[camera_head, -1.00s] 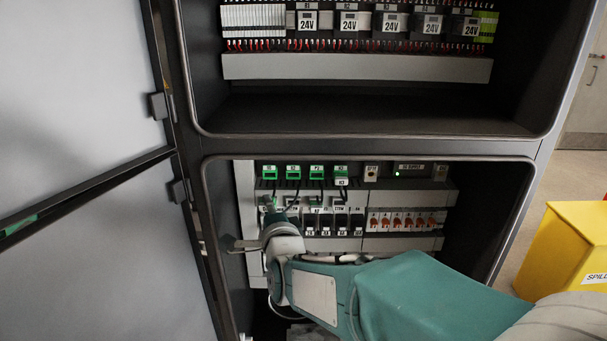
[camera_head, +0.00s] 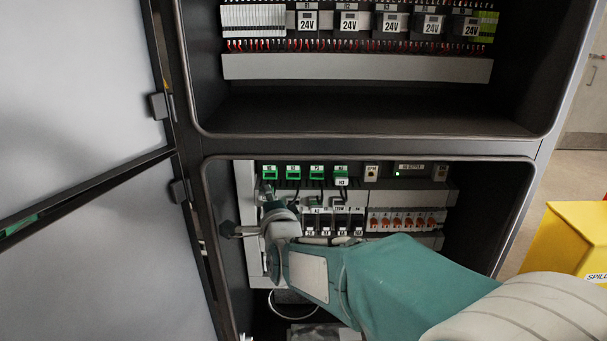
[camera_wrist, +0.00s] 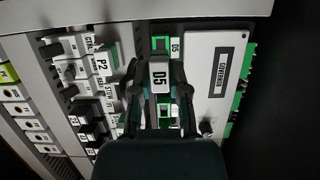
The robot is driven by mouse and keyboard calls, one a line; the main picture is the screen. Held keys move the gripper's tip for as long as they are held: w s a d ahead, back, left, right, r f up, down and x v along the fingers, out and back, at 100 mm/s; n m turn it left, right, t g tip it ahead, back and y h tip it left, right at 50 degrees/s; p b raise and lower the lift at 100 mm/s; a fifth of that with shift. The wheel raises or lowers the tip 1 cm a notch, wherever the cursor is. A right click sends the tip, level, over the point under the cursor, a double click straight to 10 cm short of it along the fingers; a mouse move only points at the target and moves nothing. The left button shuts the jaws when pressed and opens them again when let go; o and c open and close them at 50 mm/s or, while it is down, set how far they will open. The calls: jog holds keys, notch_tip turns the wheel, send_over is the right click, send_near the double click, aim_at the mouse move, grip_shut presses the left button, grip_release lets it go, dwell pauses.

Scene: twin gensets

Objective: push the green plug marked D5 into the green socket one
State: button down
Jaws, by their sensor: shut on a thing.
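The plug with the white D5 label (camera_wrist: 159,77) is between the fingers of my gripper (camera_wrist: 158,88), which is shut on it. In the wrist view, a green socket (camera_wrist: 160,43) with a small D5 tag beside it lies just beyond the plug. I cannot tell whether plug and socket touch. More green (camera_wrist: 163,113) shows between the fingers, partly hidden. In the head view, my gripper (camera_head: 268,196) is just below the leftmost green socket (camera_head: 269,172) of the row; the plug is too small to make out there.
Other green sockets (camera_head: 293,172) continue rightward; the fourth holds a plug marked N3 (camera_head: 341,182). A plug marked P2 (camera_wrist: 103,62) and a GOVERNOR module (camera_wrist: 215,75) flank the gripper. Orange-switched breakers (camera_head: 405,221) sit right. The cabinet frame (camera_head: 218,240) is close on the left.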

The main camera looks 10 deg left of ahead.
jog(key=shift+w+a, duration=0.2)
jog(key=shift+w, duration=0.65)
jog(key=shift+w+a, duration=0.2)
jog(key=shift+w, duration=0.6)
jog(key=shift+w+a, duration=0.2)
jog(key=shift+w, duration=0.55)
jog(key=shift+w+a, duration=0.15)
jog(key=shift+w, duration=0.55)
dwell(1.3)
jog(key=c, duration=0.5)
grip_release()
jog(key=shift+c, duration=0.2)
jog(key=shift+s, duration=0.1)
